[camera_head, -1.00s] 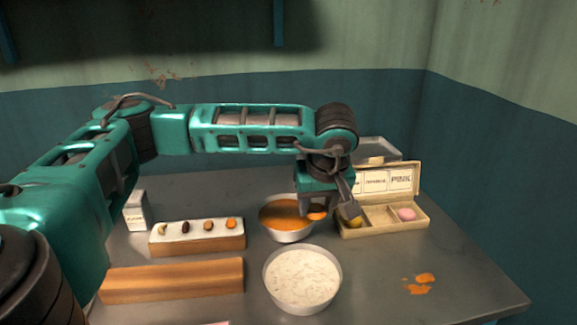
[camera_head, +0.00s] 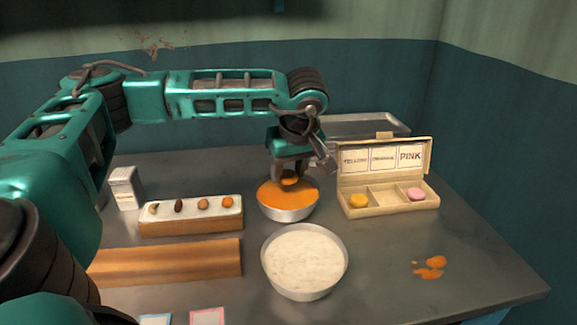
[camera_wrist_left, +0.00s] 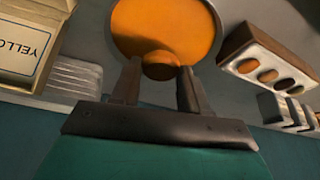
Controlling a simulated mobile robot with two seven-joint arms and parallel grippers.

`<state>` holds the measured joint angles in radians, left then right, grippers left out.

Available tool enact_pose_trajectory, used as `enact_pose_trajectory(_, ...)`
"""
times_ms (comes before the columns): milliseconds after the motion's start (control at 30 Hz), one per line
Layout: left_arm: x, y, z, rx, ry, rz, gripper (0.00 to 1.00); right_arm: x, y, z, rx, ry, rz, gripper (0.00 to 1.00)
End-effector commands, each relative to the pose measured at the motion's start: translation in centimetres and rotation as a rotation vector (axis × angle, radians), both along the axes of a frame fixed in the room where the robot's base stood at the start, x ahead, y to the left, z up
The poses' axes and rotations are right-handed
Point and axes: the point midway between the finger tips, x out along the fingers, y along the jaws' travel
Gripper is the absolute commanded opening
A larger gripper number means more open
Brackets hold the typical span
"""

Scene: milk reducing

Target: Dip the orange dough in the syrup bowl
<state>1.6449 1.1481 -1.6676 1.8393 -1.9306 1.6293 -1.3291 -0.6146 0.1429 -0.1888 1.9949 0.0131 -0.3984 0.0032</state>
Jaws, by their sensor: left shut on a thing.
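The orange dough (camera_wrist_left: 160,65) is a small round piece held between the fingertips of my left gripper (camera_wrist_left: 158,78). In the head view the gripper (camera_head: 290,178) points down over the syrup bowl, with the dough (camera_head: 290,180) at its tips. The syrup bowl (camera_head: 288,211) is a metal bowl full of orange liquid, and it also shows in the left wrist view (camera_wrist_left: 165,25). The dough is over the far part of the syrup surface. I cannot tell whether it touches the liquid. My right gripper is not in view.
A bowl of white mixture (camera_head: 304,262) stands in front. A board with several small items (camera_head: 190,228) and a wooden block (camera_head: 165,263) lie left. A sorting box (camera_head: 388,211) with yellow and pink pieces stands right. Orange splashes (camera_head: 430,267) mark the table.

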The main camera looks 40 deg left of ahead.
Motion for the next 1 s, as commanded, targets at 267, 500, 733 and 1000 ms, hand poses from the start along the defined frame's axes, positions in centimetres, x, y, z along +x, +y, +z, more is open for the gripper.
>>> enact_pose_trajectory(267,0.0,0.0,-2.6,0.001,0.001,-0.001,0.16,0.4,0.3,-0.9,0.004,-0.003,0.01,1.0)
enact_pose_trajectory(500,0.0,0.0,-4.5,0.0,0.002,-0.001,0.16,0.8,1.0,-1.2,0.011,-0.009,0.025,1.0)
enact_pose_trajectory(733,0.0,0.0,-5.8,0.0,0.0,-0.001,0.16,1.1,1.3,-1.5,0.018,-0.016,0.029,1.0)
enact_pose_trajectory(1000,0.0,0.0,-6.3,0.0,0.0,-0.001,0.16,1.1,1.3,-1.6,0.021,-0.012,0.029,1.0)
